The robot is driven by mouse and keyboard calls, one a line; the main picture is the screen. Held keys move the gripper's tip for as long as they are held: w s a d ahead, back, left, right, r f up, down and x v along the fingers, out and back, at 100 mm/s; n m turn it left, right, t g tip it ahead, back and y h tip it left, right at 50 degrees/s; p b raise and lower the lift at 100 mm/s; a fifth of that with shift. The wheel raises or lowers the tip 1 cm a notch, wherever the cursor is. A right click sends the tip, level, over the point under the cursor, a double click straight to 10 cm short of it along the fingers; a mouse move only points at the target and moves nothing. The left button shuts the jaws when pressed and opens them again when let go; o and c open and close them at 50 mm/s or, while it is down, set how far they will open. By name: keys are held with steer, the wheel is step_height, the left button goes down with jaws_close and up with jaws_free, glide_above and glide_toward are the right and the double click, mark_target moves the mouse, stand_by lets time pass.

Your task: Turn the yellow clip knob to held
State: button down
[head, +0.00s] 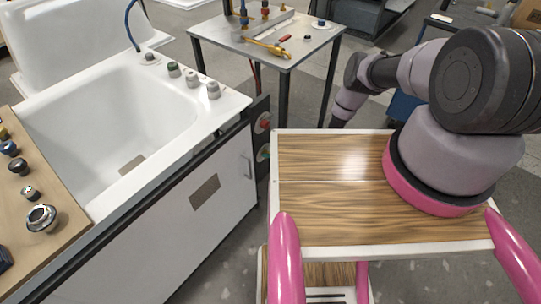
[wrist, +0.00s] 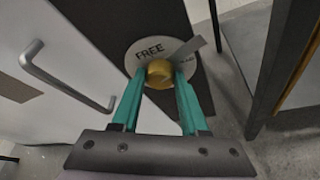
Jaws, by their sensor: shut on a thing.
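The yellow clip knob (wrist: 158,72) sits at the middle of a pale round plate (wrist: 138,58) on a dark panel in the wrist view. The plate reads FREE at its upper left; a smaller label at its right is partly covered and hard to read. A grey pointer (wrist: 188,47) reaches from the knob to the upper right, past FREE and over the plate's edge. My gripper (wrist: 159,80) has its two teal fingers closed on the knob's sides. In the head view the yellow knob and my gripper are hidden.
A bar handle (wrist: 65,78) on the white tub side is left of my fingers. A dark table leg (wrist: 270,70) stands close on the right. In the head view, red (head: 263,123) and green (head: 263,153) knobs sit on the tub's end panel, near a tool table (head: 215,27).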

steer(key=shift+w+f+m+g+y, duration=0.1)
steer(key=shift+m+g+y, duration=0.2)
steer(key=shift+m+y, duration=0.35)
steer(key=shift+d+m, duration=0.1)
steer(key=shift+m, duration=0.25)
steer(key=shift+c, duration=2.1)
jaws_free()
steer(key=v, duration=1)
steer(key=shift+d+r, duration=0.3)
